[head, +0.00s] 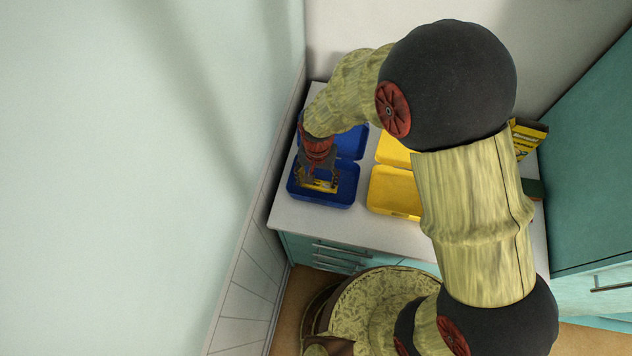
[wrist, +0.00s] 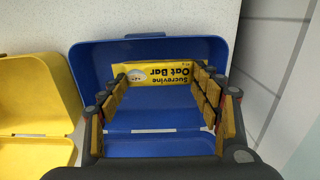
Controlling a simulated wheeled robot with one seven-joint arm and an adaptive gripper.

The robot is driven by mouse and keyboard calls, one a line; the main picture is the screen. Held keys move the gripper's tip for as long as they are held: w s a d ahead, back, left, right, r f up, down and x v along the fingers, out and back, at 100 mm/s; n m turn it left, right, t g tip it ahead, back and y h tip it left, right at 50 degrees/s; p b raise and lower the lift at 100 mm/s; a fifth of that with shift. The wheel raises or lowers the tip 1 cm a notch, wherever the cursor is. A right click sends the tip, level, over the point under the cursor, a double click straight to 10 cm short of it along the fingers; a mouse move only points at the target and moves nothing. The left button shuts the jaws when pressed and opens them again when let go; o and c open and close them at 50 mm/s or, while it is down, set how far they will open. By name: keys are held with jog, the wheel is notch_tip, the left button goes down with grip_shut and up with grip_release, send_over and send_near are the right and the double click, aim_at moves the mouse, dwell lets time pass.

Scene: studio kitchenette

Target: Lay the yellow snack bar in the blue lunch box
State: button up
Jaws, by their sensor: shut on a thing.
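The yellow snack bar (wrist: 155,73), printed "Sucrevine Oat Bar", lies across between the fingertips of my gripper (wrist: 161,82) in the wrist view. The fingers are wide apart and shut on its two ends. In the head view my gripper (head: 319,181) points down into the open blue lunch box (head: 337,203), and the bar shows as a small yellow strip between the fingers. The blue box also shows in the wrist view (wrist: 150,50), around and beneath the bar. I cannot tell whether the bar touches the box floor.
An open yellow lunch box (head: 393,203) stands just right of the blue one on the white counter (head: 330,225). The wall is close on the left. A yellow-and-black box (head: 527,138) stands at the back right, partly behind my arm.

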aim_at(316, 180)
jog(key=shift+w+a+f, duration=0.2)
jog(key=shift+f, duration=1.6)
jog(key=shift+f, duration=0.1)
jog(key=o, duration=1.1)
jog(key=shift+o, duration=0.2)
